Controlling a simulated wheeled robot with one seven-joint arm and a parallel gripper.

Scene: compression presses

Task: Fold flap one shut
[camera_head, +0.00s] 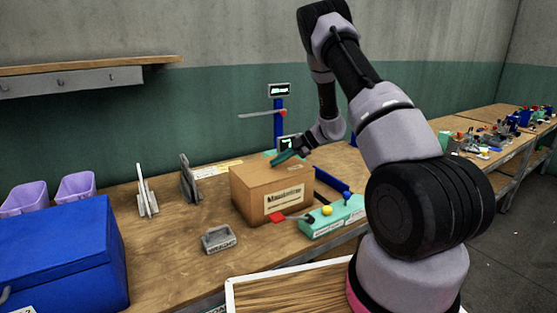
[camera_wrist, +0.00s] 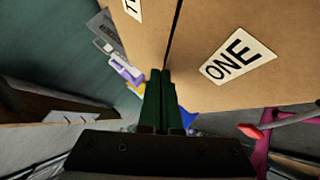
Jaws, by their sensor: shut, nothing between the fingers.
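A brown cardboard box (camera_head: 255,200) with a printed label on its front stands on the wooden bench. Its top looks flat in the head view. In the wrist view, flap one (camera_wrist: 225,85), labelled ONE, lies right of a thin dark seam. Another flap (camera_wrist: 110,30) with a partly cut-off label lies left of the seam. Both look flat or nearly so; I cannot tell whether flap one is fully down. My gripper (camera_head: 277,160) is shut and empty at the box top. Its green fingertips (camera_wrist: 160,75) are at the seam's near end; contact is unclear.
A teal control block (camera_head: 335,217) with yellow and blue knobs and a red-ended lever (camera_head: 290,218) are close by the box. A blue post with displays (camera_head: 278,120) rises behind it. A grey tray (camera_head: 218,239), blue case (camera_head: 60,260) and purple bins (camera_head: 75,187) stand left.

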